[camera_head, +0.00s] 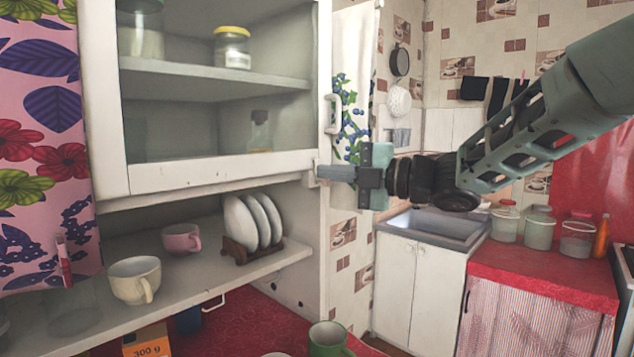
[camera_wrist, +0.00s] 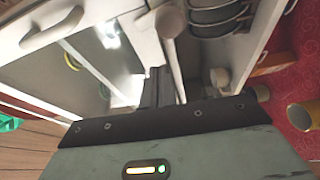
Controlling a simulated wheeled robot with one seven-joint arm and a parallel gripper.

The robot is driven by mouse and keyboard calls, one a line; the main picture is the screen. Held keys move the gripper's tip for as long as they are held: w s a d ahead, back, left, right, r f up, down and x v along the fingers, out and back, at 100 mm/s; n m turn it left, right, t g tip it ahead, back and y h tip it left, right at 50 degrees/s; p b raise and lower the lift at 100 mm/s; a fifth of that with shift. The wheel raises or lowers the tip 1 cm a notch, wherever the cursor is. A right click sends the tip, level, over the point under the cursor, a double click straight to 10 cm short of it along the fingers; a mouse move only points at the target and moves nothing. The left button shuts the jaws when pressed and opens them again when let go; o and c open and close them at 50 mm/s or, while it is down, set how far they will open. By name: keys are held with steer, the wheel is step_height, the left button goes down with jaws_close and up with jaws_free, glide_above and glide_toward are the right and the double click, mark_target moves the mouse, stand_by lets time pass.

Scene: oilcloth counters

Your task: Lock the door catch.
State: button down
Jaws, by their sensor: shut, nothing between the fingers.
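The glazed white cabinet door (camera_head: 160,177) looks shut in the head view. Its white handle (camera_head: 333,114) stands at its right edge and also shows at upper left in the wrist view (camera_wrist: 52,28). A small white catch (camera_head: 308,180) is at the door's lower right corner, partly hidden by my fingertips. In the wrist view, the catch looks like a pale rounded knob (camera_wrist: 169,22), just beyond my fingers. My gripper (camera_head: 320,172) is shut and empty, level with the catch and close to it. I cannot tell whether they touch, nor which way the catch is turned.
Below the door, an open shelf (camera_head: 210,262) holds a cream cup (camera_head: 134,279), a pink cup (camera_head: 181,238) and plates in a rack (camera_head: 254,222). A green mug (camera_head: 327,340) stands on the red counter below. A sink (camera_head: 436,222) is behind my arm to the right.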

steer(key=shift+r+b+v, duration=0.15)
steer(key=shift+b+v, duration=0.15)
steer(key=shift+v, duration=1.05)
steer(key=shift+r+b+v, duration=0.15)
steer(key=shift+b+v, duration=0.15)
steer(key=shift+v, duration=1.1)
steer(key=shift+s, duration=0.1)
